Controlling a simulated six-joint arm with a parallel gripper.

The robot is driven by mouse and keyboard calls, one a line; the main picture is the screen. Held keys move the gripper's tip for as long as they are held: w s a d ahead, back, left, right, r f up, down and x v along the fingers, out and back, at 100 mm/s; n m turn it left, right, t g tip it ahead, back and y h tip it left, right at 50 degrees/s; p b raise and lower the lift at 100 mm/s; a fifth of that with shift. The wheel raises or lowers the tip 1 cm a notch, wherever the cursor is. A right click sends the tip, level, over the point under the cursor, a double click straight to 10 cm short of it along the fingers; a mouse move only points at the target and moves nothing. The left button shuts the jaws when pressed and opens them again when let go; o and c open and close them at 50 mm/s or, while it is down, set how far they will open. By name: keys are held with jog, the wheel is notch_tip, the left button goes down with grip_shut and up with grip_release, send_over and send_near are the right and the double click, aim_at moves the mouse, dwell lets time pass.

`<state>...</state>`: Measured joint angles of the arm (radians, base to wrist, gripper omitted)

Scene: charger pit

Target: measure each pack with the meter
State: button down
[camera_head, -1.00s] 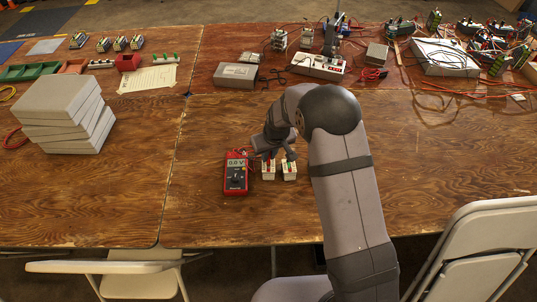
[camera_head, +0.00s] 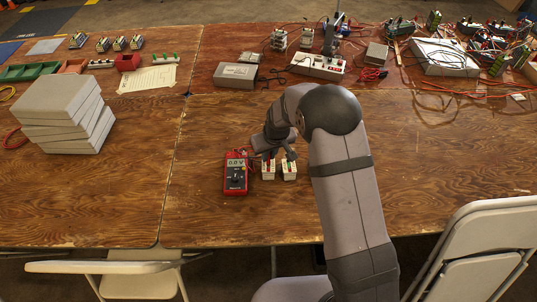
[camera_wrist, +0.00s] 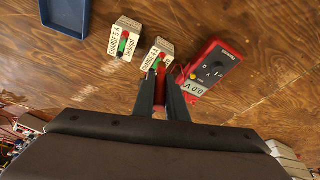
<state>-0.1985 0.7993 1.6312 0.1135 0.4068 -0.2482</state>
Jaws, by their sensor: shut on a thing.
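The red meter (camera_head: 236,176) lies on the wooden table and also shows in the wrist view (camera_wrist: 214,68). Its display there appears to read 0.0 V. Two small light packs with red and green tops stand to its right in the head view: a near one (camera_head: 268,173) and a far one (camera_head: 289,174). In the wrist view the near pack (camera_wrist: 155,57) and far pack (camera_wrist: 122,40) show "CHARGE 5 A" labels. My gripper (camera_wrist: 163,82) is shut on a red piece, apparently a meter probe (camera_wrist: 161,88), close to the near pack. Contact with the pack cannot be told.
A blue tray (camera_wrist: 66,30) lies beyond the packs in the wrist view. A stack of grey slabs (camera_head: 62,115) is at the left. A grey box (camera_head: 235,75) and a power strip (camera_head: 318,66) stand behind. The table front left of the meter is clear.

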jog(key=shift+f+b, duration=0.75)
jog(key=shift+f, duration=0.2)
dwell(1.6)
jog(key=c, duration=1.7)
grip_release()
jog(key=shift+o, duration=0.7)
jog(key=shift+o, duration=1)
jog(key=shift+r, duration=0.1)
jog(key=shift+r+p, duration=2.6)
jog(key=shift+r, duration=1.1)
